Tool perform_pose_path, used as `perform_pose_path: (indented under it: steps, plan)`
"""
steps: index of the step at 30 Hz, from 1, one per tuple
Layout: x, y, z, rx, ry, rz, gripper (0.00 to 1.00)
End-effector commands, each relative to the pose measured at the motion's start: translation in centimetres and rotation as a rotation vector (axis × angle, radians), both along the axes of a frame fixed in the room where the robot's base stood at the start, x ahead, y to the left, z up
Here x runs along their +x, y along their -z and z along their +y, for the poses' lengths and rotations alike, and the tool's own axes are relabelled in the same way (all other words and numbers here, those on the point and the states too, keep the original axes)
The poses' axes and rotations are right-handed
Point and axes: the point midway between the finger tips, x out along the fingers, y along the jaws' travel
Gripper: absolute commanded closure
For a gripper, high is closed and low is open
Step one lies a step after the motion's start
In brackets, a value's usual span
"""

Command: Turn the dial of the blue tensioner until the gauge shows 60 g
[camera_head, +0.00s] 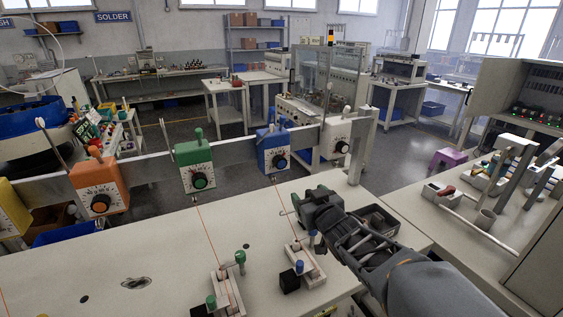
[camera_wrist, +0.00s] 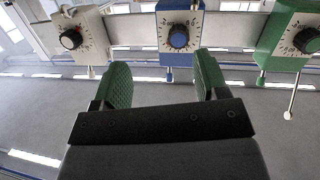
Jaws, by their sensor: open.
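The blue tensioner (camera_head: 273,140) hangs on the grey rail between a green and a white one. Its round dial (camera_head: 280,162) sits on a pale scale plate. In the wrist view the blue tensioner (camera_wrist: 167,52) is at the top, with its blue dial (camera_wrist: 179,37) above the gap between the fingers. My gripper (camera_head: 297,207) is in front of and below the tensioner, over the bench. In the wrist view my gripper (camera_wrist: 163,78) has its green-padded fingers apart, with nothing between them. The dial is clear of the fingers. I cannot make out any gauge reading.
The green tensioner (camera_head: 195,165), white tensioner (camera_head: 336,137) and orange tensioner (camera_head: 101,187) share the rail. Thin orange lines run down to small fixtures (camera_head: 303,258) on the bench (camera_head: 160,262). A dark tray (camera_head: 378,219) lies beside my arm. A rail post (camera_head: 361,150) stands at the right.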

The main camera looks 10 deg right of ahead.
Motion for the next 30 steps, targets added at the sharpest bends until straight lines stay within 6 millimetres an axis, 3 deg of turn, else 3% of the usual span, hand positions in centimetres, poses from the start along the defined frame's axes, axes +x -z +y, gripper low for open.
perform_pose_path:
  steps: [11,30]
  plan:
    - [1.2,-2.2,1.3,0.028,-0.129,-0.145,0.33]
    - [11.9,-2.3,3.5,0.028,-0.129,-0.147,0.33]
